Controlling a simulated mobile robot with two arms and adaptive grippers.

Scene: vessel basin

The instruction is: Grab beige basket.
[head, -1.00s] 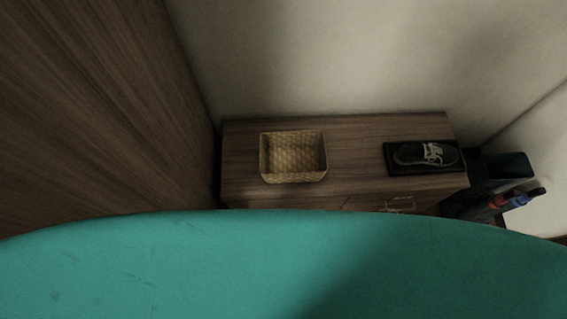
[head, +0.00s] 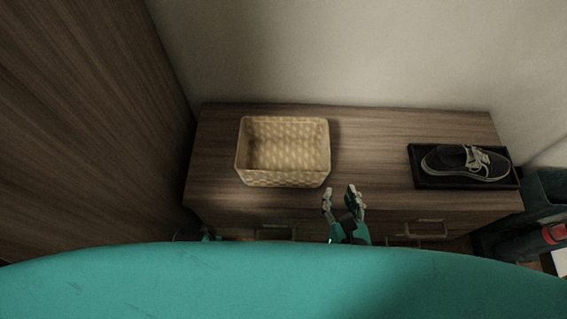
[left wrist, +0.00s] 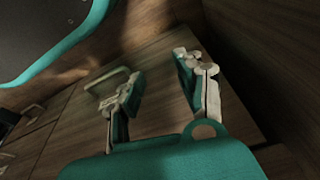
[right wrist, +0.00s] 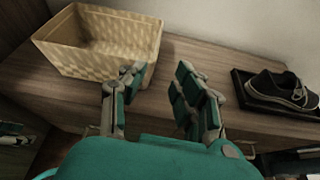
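The beige woven basket (head: 285,179) stands upright on the left part of a wooden cabinet top, and it looks empty. It also shows at the upper left of the right wrist view (right wrist: 95,65). My right gripper (head: 342,190) is open and empty at the cabinet's front edge, just right of and in front of the basket, apart from it. It also shows open in the right wrist view (right wrist: 158,75). My left gripper (left wrist: 155,72) is open and empty in front of the cabinet's drawer fronts. In the head view only a dark bit of the left arm shows.
A dark shoe (head: 465,163) sits on a black tray (head: 425,178) at the right of the cabinet top (head: 370,140). The top between basket and tray is clear. A wooden wall (head: 80,120) rises close on the left. Drawer handles (head: 428,228) stick out in front.

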